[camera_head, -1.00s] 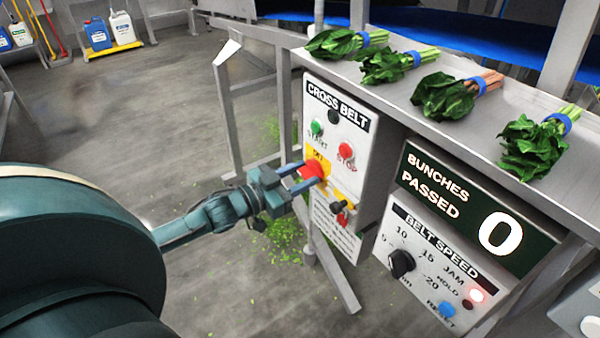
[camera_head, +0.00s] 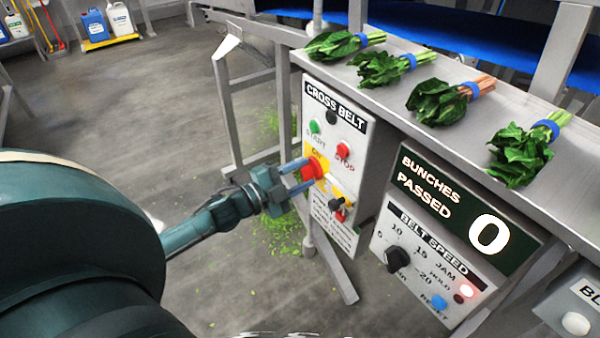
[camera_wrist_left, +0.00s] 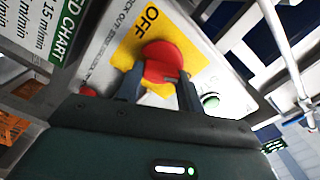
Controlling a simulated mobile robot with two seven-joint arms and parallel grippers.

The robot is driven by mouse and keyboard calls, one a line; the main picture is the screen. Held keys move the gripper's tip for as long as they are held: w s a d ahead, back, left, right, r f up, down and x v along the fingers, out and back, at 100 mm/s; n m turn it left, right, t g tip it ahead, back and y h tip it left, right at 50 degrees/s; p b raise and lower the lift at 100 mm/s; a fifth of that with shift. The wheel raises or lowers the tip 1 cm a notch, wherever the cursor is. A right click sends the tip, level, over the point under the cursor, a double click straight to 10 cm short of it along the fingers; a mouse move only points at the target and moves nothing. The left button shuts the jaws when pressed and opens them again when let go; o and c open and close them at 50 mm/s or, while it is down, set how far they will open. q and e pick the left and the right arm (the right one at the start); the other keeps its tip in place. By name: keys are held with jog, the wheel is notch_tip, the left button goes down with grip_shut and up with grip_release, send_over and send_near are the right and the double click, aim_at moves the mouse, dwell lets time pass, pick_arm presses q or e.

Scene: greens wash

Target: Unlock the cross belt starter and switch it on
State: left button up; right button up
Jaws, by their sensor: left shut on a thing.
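The cross belt starter (camera_head: 352,130) is a pale box with a green start button (camera_head: 314,127), a red stop button (camera_head: 344,149) and a red rotary handle (camera_head: 315,168) on a yellow plate. My left gripper (camera_head: 300,178) is shut on the red handle from the left. In the left wrist view the handle (camera_wrist_left: 162,62) sits between the two fingers (camera_wrist_left: 158,92), beside the word OFF. A small black-and-brass part (camera_head: 337,204) with a red piece (camera_head: 341,215) is below the handle; whether it is locked I cannot tell. My right gripper is out of view.
A steel ledge (camera_head: 400,48) above the starter carries several bunches of greens (camera_head: 440,101). The bunches counter (camera_head: 465,205) reads 0. Below it is the belt speed panel (camera_head: 415,240) with a lit red lamp. Floor to the left is open.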

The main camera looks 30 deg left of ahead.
pick_arm(q)
jog(key=m, duration=0.5)
jog(key=shift+f+b, duration=0.15)
jog(key=shift+b, duration=0.15)
jog(key=shift+m, duration=0.5)
jog(key=o, duration=1)
jog(key=shift+s, duration=0.1)
jog(key=v, duration=1.3)
